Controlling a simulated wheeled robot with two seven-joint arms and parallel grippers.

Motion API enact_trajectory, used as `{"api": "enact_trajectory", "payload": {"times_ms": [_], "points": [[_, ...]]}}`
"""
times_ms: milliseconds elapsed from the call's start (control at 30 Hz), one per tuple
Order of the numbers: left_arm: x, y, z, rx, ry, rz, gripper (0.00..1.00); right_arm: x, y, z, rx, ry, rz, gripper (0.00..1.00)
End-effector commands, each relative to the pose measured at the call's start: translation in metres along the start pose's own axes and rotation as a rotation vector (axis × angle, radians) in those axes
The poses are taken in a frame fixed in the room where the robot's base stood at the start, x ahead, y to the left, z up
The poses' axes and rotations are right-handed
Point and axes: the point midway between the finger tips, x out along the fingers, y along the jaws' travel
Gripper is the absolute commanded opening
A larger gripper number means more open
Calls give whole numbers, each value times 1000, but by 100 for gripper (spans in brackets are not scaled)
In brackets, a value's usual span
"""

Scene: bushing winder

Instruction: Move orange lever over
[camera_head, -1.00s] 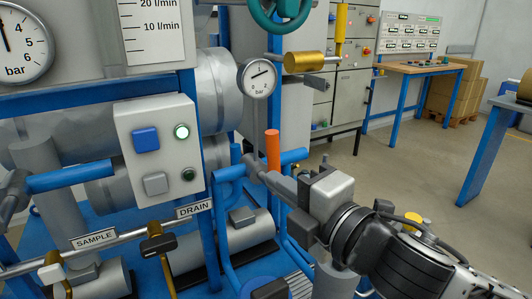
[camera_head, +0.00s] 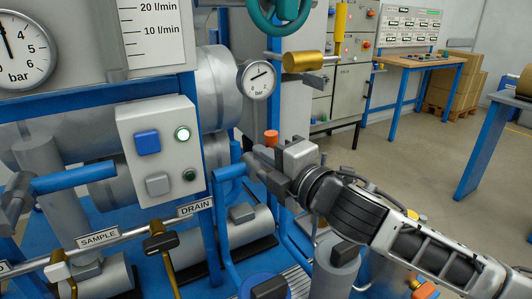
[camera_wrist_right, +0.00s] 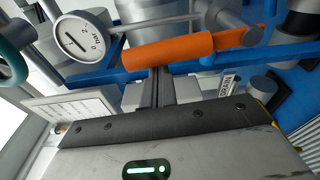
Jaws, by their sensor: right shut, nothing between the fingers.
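The orange lever shows in the head view as a short orange top (camera_head: 271,137) just behind my right gripper, which hides its lower part. In the right wrist view the lever is a long orange cylinder (camera_wrist_right: 185,48) on a grey stem at its right end. My right gripper (camera_head: 254,166) is shut and empty. In the right wrist view its closed fingers (camera_wrist_right: 158,78) lie close against the side of the lever, not around it; I cannot tell whether they touch. My left gripper is not in view.
A bar gauge (camera_head: 257,80), a brass cylinder (camera_head: 303,61) and a teal handwheel (camera_head: 280,12) sit above the lever. A button box (camera_head: 160,155) stands to the left, with blue pipes (camera_head: 228,172) nearby. Open floor lies to the right around a workbench (camera_head: 425,67).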

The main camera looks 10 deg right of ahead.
Motion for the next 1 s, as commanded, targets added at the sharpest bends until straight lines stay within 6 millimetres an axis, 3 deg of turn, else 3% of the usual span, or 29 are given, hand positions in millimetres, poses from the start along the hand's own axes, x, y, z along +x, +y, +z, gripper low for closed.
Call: {"api": "enact_trajectory", "payload": {"times_ms": [1000], "points": [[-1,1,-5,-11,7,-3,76,-2,2,14,123,-3,17,0]]}}
